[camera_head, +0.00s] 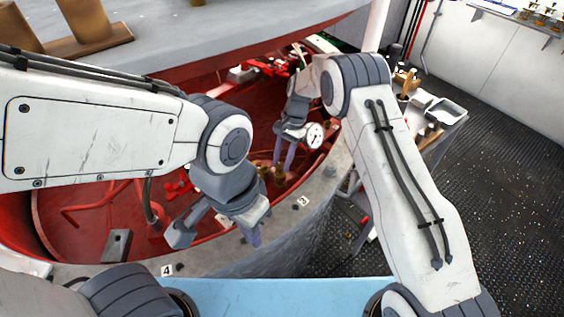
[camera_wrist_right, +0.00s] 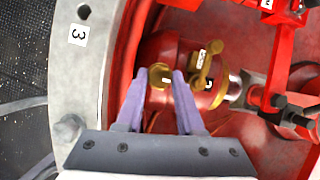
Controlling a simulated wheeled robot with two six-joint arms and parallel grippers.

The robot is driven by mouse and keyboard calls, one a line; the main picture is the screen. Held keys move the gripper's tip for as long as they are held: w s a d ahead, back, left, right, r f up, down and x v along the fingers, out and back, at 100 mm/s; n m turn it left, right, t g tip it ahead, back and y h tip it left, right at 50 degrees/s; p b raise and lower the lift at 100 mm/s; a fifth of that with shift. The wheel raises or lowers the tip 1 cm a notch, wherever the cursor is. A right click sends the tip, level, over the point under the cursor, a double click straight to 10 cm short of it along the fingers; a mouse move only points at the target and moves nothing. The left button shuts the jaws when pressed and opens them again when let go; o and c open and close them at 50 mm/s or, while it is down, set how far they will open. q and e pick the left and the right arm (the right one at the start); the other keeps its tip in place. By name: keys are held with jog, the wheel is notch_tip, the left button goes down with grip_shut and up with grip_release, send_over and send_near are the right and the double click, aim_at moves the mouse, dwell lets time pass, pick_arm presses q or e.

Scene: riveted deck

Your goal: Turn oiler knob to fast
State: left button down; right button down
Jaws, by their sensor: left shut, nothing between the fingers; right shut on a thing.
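In the right wrist view the oiler is a red cylindrical body (camera_wrist_right: 160,48) with brass fittings, including a brass lever (camera_wrist_right: 206,62) to the right. A round brass knob (camera_wrist_right: 160,76) sits between the purple fingertips of my right gripper (camera_wrist_right: 158,78), which is shut on it. Small white labels lie around it, too small to read. In the head view my right gripper (camera_head: 284,160) points down at the brass parts inside the red ring. My left gripper (camera_head: 252,236) is shut and empty over the ring's near rim, apart from the knob.
The grey rim (camera_head: 318,190) carries number plates 3 (camera_head: 303,201) and 4 (camera_head: 167,270). Red pipes and linkages (camera_wrist_right: 285,60) crowd the right of the oiler in the wrist view. A side table (camera_head: 455,122) with a tray stands at right, with open dark deck (camera_head: 500,190) beyond.

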jog(key=n+h, duration=0.1)
jog(key=n, duration=0.2)
jog(key=shift+a+n+g+b, duration=0.1)
jog(key=shift+n+g+b, duration=0.2)
jog(key=shift+n+b, duration=0.1)
jog(key=shift+n+h, duration=0.9)
jog(key=shift+n, duration=0.7)
jog(key=c, duration=0.5)
grip_release()
jog(key=shift+a, duration=0.1)
